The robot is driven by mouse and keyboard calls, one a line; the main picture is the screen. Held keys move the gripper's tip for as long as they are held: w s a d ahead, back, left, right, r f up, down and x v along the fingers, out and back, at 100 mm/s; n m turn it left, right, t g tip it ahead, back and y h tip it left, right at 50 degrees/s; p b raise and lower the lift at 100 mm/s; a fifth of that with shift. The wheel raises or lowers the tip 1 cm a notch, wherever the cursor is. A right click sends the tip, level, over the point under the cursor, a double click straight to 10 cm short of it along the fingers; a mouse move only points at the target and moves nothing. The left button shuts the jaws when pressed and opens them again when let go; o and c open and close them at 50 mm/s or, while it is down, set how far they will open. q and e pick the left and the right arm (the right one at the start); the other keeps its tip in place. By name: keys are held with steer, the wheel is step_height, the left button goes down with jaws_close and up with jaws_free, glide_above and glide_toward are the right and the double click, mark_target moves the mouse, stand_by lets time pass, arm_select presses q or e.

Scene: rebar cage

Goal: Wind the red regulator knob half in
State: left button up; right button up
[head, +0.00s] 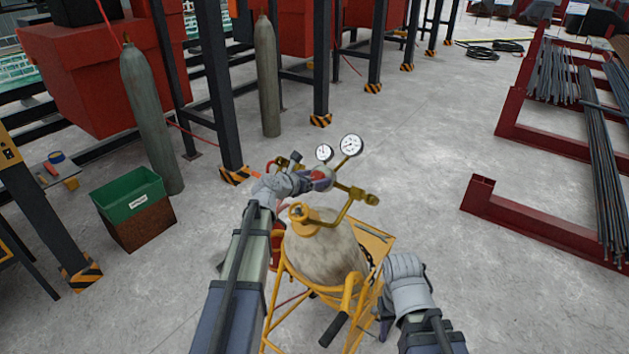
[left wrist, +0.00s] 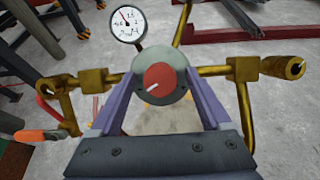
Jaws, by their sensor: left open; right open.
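The red regulator knob (left wrist: 163,78) is a red disc with a grey rim and a short white mark toward its lower left. In the head view the knob (head: 321,177) is partly hidden by my left gripper (head: 308,181). In the left wrist view my left gripper (left wrist: 160,87) is open, with one finger on each side of the knob; whether they touch the rim I cannot tell. The brass regulator (left wrist: 215,71) extends to both sides behind it. My right gripper (head: 384,318) is open and empty, low beside the yellow cart.
Two dial gauges, a left one (head: 324,152) and a right one (head: 351,144), stand above the regulator. A pale cylinder (head: 325,250) sits in the yellow cart (head: 376,243) beneath. A green bin (head: 130,195) and grey cylinders stand left.

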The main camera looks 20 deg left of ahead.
arm_select(q)
jaws_close()
stand_by(0.6)
